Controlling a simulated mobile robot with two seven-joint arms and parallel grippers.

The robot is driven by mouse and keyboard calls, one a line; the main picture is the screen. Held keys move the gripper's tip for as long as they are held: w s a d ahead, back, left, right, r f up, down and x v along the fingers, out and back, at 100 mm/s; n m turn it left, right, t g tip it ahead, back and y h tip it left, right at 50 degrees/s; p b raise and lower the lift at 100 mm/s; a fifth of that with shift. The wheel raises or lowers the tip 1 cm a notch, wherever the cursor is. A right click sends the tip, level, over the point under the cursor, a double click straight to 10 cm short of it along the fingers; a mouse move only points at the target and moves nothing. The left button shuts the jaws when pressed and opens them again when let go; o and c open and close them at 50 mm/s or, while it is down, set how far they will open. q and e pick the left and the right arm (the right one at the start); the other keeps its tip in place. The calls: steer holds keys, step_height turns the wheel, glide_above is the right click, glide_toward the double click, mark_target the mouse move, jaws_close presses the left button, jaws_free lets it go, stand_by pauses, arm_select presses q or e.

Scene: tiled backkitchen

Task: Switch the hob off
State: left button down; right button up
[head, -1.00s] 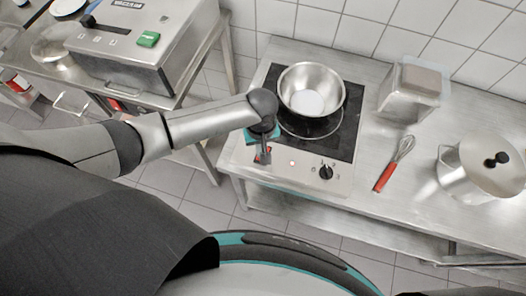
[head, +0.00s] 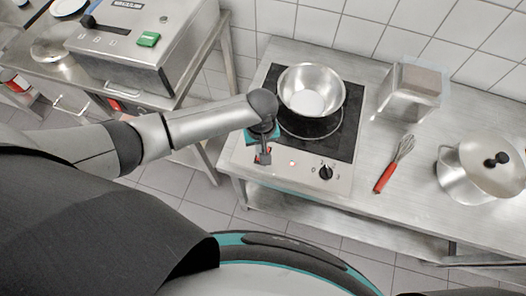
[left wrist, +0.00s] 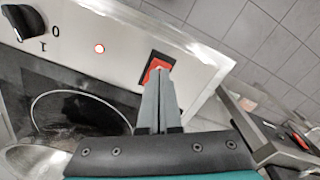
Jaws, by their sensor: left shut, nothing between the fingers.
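The hob (head: 340,135) is set into the steel counter, with a black glass top and a steel front panel. The panel carries a red rocker switch in a black frame (left wrist: 157,68), a small light (left wrist: 99,49) that looks red, and a black knob (left wrist: 22,22). In the head view the light (head: 292,162) and knob (head: 326,172) lie right of my left gripper (head: 263,157). My left gripper (left wrist: 160,80) is shut and empty, its tips at the red switch and covering part of it. I cannot tell whether they touch. My right gripper is out of view.
A steel bowl (head: 325,78) stands on the hob. To its right are a steel container (head: 408,92), a red-handled whisk (head: 385,177) and a lidded pot (head: 462,185). A steel appliance (head: 150,50) stands on a separate table at left.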

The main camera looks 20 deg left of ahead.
arm_select(q)
steer(key=shift+f+b, duration=0.6)
steer(key=shift+f, duration=0.4)
stand_by(0.9)
steer(key=shift+r, duration=0.1)
step_height(320, 180, up, 7)
steer(key=p, duration=0.8)
stand_by(0.4)
